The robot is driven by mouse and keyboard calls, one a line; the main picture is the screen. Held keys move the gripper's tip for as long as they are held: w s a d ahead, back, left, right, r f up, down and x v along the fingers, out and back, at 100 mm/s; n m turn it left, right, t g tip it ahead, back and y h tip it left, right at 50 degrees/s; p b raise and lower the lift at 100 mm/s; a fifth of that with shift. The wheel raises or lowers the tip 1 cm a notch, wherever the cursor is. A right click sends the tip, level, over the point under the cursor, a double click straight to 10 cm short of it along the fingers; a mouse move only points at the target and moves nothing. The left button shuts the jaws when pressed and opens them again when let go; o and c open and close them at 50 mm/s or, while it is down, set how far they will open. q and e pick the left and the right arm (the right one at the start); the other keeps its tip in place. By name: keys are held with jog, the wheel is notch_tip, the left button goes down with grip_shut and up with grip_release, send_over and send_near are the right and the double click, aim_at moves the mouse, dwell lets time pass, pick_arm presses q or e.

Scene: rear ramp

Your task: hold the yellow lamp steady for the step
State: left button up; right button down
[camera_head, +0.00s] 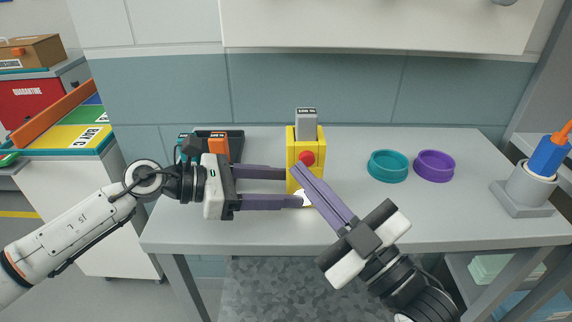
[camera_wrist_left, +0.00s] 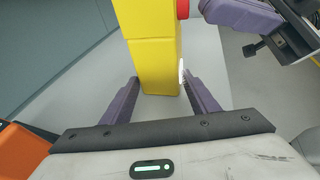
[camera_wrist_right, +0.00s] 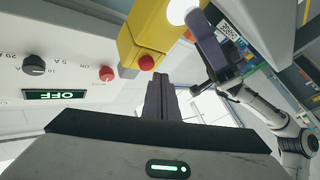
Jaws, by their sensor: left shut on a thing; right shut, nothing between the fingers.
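The yellow lamp (camera_head: 292,148) stands upright on the grey bench, with a grey labelled block (camera_head: 306,124) in its top. A red button (camera_head: 306,158) is on its front, and a bright white round patch shows low on it. My left gripper (camera_head: 293,187) is shut on the lamp's lower part. In the left wrist view its fingers lie on both sides of the lamp (camera_wrist_left: 153,62). My right gripper (camera_head: 298,170) is shut and empty, its tips close to the button. In the right wrist view the tips lie just below the button (camera_wrist_right: 147,62); I cannot tell whether they touch.
A dark tray (camera_head: 232,139) with teal and orange blocks stands behind my left gripper. A teal ring-shaped dish (camera_head: 388,167) and a purple one (camera_head: 434,166) are to the right. A grey holder (camera_head: 527,190) with a blue-and-orange item stands at the far right. The bench front is mostly clear.

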jog(key=s, duration=0.6)
jog(key=shift+a, duration=0.3)
pick_arm(q)
jog(key=o, duration=0.9)
jog(key=shift+c, duration=0.2)
